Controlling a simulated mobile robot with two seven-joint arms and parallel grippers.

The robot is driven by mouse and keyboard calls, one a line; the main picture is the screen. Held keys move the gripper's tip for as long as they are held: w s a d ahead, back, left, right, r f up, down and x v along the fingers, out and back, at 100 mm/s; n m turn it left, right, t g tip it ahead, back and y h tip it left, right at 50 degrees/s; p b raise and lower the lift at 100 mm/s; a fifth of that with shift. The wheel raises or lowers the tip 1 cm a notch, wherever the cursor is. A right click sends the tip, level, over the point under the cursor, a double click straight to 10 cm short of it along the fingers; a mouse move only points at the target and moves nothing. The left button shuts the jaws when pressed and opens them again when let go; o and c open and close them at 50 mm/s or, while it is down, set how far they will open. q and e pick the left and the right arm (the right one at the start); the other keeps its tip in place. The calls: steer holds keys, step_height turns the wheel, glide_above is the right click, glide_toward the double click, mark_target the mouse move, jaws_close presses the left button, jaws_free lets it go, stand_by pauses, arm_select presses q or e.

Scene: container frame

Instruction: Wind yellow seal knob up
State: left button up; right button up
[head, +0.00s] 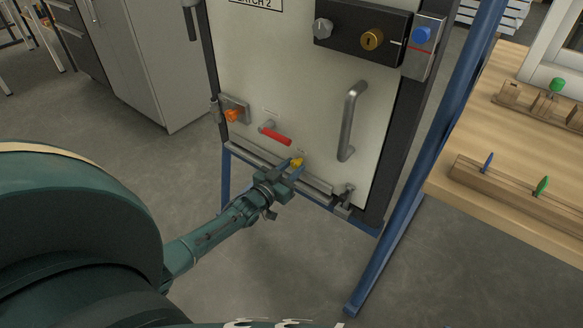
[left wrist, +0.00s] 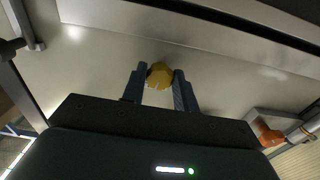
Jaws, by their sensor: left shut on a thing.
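The yellow seal knob (head: 297,162) sits low on the pale door panel (head: 270,70), just above the bottom ledge. It also shows in the left wrist view (left wrist: 159,75), between two dark blue fingers. My left gripper (head: 292,168) reaches it from the lower left and is shut on the knob, one finger on each side. The fingers hide the knob's sides. My right gripper is in neither view.
A red-handled lever (head: 275,135) and an orange knob (head: 232,115) are left of the yellow knob. A grey bar handle (head: 351,122) stands to its right. A metal latch (head: 345,196) sits at the lower right corner. A blue frame post (head: 425,150) and wooden workbench (head: 470,205) are farther right.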

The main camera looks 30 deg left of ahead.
arm_select(q)
steer(key=shift+n, duration=1.2)
steer(key=o, duration=1)
steer(key=shift+c, duration=0.2)
steer(key=s+p, duration=0.3)
steer(key=s, duration=1)
steer(key=shift+a, duration=0.45)
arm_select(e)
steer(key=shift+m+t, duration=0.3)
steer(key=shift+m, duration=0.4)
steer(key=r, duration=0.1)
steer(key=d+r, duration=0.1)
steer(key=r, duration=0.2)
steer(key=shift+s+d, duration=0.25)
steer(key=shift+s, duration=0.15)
